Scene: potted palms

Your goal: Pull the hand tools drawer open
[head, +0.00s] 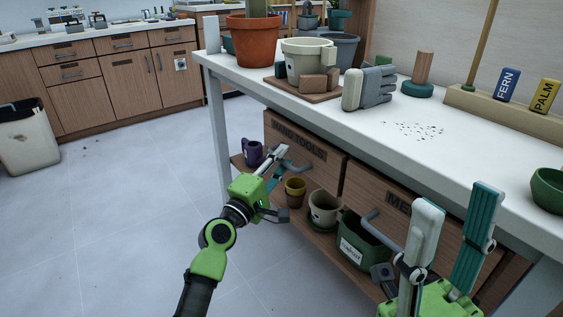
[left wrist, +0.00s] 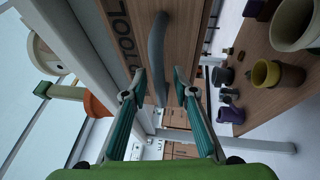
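The hand tools drawer (head: 325,164) is a brown wood front under the white bench, lettered "HAND TOOLS", and looks shut. Its curved grey handle (head: 297,166) also shows in the left wrist view (left wrist: 157,45). My left gripper (head: 279,163) is at the handle's left end. In the left wrist view its teal fingers (left wrist: 160,75) are open, one on each side of the handle's near end, with gaps visible. My right gripper (head: 457,203) is open and empty at the lower right, in front of a second drawer whose lettering starts "ME".
The white workbench (head: 400,150) carries pots, a grey glove and signs along its top. A lower shelf (head: 330,240) holds a purple mug, small pots and a green bin (head: 362,245). The second drawer's handle (head: 380,227) sticks out.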

